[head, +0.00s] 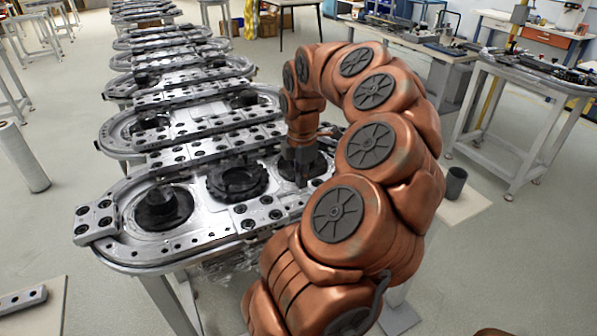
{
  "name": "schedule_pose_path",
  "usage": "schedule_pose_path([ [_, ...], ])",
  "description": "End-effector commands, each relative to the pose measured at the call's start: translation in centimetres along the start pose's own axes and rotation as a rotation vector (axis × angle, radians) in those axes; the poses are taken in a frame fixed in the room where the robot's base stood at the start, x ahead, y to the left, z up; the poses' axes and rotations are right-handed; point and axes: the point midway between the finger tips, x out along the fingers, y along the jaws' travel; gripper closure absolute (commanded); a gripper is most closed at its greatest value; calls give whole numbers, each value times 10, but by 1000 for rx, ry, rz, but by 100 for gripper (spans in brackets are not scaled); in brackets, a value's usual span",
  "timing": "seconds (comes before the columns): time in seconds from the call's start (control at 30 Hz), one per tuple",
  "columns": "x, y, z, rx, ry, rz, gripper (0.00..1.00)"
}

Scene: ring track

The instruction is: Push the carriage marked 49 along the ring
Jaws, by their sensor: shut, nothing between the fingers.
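The ring track (190,246) is a long metal oval on a frame, in the lower left of the head view. A dark round hub (163,205) stands inside its near left end, and a black toothed wheel (237,181) lies to the hub's right. Small metal blocks with dark round holes sit along the rim, one block (96,222) at the far left end. No number is legible, so I cannot tell which one is marked 49. My gripper (300,178) points down, shut and empty, over the track to the right of the toothed wheel. My arm hides the track's right end.
Several similar oval tracks (185,90) stand in a row behind. A workbench with equipment (540,80) stands at the right. A dark cup (456,182) sits on a low board right of my arm. Floor between is clear.

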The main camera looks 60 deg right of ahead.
Motion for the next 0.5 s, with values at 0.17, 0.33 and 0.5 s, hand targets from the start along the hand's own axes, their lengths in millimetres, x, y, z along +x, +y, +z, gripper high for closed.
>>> schedule_pose_path([
  [0.17, 27, -1, -1, -1, 1, -5, 100],
  [0.33, 55, -2, -1, -2, 1, -9, 100],
  [0.5, 58, 0, -20, -6, 1, 0, 100],
])
